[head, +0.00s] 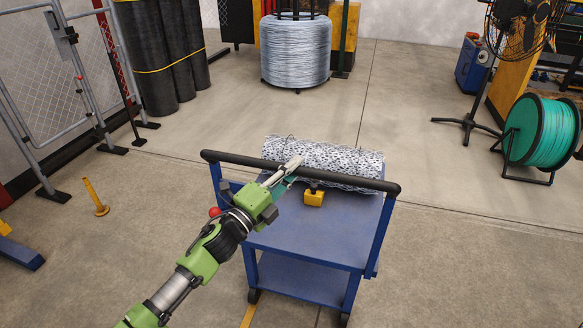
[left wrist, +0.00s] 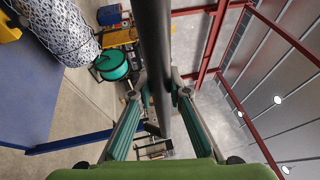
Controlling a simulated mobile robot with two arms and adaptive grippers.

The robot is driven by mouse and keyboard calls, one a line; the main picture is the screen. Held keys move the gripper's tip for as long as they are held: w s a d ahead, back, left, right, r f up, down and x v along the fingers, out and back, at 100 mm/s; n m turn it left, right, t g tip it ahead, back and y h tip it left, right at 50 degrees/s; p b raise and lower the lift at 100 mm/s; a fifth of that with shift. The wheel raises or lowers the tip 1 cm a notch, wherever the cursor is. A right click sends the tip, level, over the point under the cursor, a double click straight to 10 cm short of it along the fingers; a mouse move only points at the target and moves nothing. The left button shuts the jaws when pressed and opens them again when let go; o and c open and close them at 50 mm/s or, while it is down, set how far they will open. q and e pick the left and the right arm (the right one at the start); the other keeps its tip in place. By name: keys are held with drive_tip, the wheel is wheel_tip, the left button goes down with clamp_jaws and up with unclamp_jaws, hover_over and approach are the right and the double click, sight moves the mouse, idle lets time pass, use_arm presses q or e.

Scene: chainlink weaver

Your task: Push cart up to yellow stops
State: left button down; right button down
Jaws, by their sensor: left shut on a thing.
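The blue cart (head: 312,235) stands in the middle of the head view, with a black handle bar (head: 350,180) across its top. My left gripper (head: 286,170) is shut on this bar, left of its middle. In the left wrist view the dark bar (left wrist: 152,40) runs between the two fingers (left wrist: 160,98). A roll of wire mesh (head: 335,160) lies on the cart behind the bar. A small yellow block (head: 314,198) sits on the cart top. My right gripper is out of view.
A large wire coil (head: 296,50) stands beyond the cart. Dark rolls (head: 160,60) and mesh fence panels (head: 50,80) line the left. A fan (head: 468,122) and a green reel (head: 541,130) stand on the right. The floor between cart and coil is clear.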

use_arm(q)
drive_tip(key=shift+w+a+r, duration=0.1)
drive_tip(key=shift+w+r, duration=0.05)
drive_tip(key=c, duration=2)
unclamp_jaws()
drive_tip(key=shift+o, duration=0.5)
drive_tip(key=shift+w, duration=0.15)
drive_tip(key=shift+s+f, duration=0.2)
drive_tip(key=shift+s, duration=0.05)
drive_tip(key=v, duration=1.1)
drive_tip(key=shift+s+a, duration=0.15)
drive_tip(key=shift+s, duration=0.05)
drive_tip(key=shift+f, duration=0.15)
